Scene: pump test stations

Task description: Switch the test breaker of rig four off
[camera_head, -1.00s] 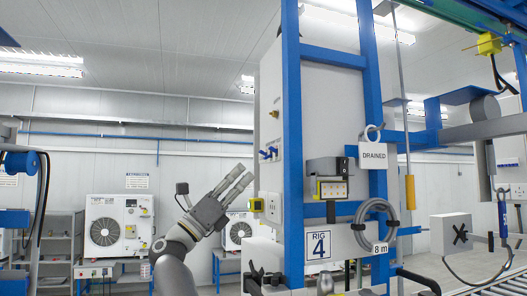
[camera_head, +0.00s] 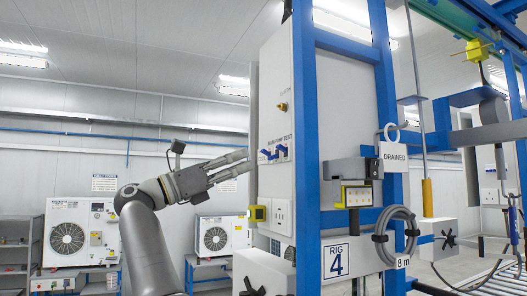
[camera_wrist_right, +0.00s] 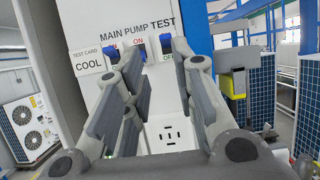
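The rig four breaker panel (camera_head: 274,120) is a white face beside the blue frame; it also fills the middle of the right wrist view (camera_wrist_right: 150,15). Three blue levers sit under "MAIN PUMP TEST". The test breaker (camera_wrist_right: 166,42) is the rightmost, its lever raised with "OFF" visible below it. The main (camera_wrist_right: 112,51) and pump (camera_wrist_right: 139,48) levers sit lower, below "ON" labels. My right gripper (camera_head: 247,162) is open and empty, its fingers pointing at the panel just below the levers; in the wrist view its fingertips (camera_wrist_right: 160,56) lie either side of the test lever. Contact cannot be told. My left gripper is out of view.
The "RIG 4" sign (camera_head: 336,260), a coiled hose (camera_head: 395,232) and a "DRAINED" tag (camera_head: 396,155) are to the right. Fan units (camera_head: 80,233) stand behind.

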